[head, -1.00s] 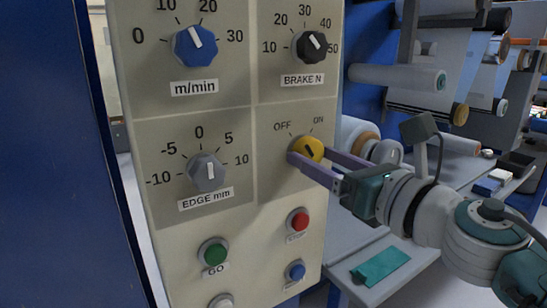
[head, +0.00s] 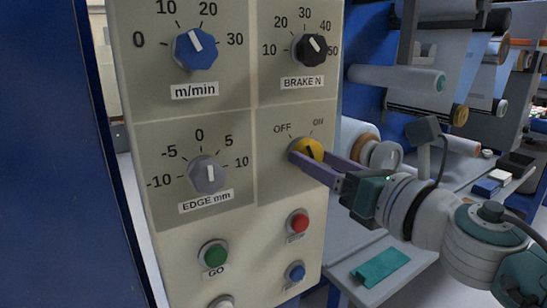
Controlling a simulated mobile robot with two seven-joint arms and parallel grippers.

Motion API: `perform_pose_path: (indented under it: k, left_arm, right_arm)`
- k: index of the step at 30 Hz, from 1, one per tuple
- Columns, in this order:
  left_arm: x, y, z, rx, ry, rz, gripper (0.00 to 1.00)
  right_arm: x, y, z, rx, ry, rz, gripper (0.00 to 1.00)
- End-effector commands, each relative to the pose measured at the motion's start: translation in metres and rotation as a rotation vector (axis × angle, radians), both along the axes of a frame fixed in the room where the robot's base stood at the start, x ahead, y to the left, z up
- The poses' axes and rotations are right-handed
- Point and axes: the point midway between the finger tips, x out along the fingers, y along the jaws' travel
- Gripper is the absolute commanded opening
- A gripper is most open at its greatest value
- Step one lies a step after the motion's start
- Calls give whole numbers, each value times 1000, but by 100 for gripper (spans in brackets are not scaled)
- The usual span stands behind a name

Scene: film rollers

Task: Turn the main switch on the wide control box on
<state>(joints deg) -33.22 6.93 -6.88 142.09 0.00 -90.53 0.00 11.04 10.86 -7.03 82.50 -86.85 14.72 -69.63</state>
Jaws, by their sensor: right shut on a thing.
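The wide control box has a pale front panel (head: 150,120) that fills the left and middle of the head view. Its main switch is a yellow round knob (head: 313,146) below the printed OFF and ON labels. My right gripper (head: 308,158) reaches in from the right, with its purple fingers on either side of the knob and shut on it. The lower finger covers part of the knob. The dark mark on the knob is small, and I cannot tell for sure which label it points to. My left gripper is not in view.
The panel also has a blue speed knob (head: 196,49), a black brake knob (head: 311,48), a grey edge knob (head: 207,175), a green button (head: 213,254), a red button (head: 298,222) and a blue button (head: 295,271).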

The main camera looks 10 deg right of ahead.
Motion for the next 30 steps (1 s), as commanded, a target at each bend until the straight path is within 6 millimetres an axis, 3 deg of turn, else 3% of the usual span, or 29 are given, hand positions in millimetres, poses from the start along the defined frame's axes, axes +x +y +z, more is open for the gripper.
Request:
perform_pose_path:
  k: [30]
  left_arm:
    - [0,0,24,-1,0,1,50]
  right_arm:
    - [0,0,1,849,310,-1,8]
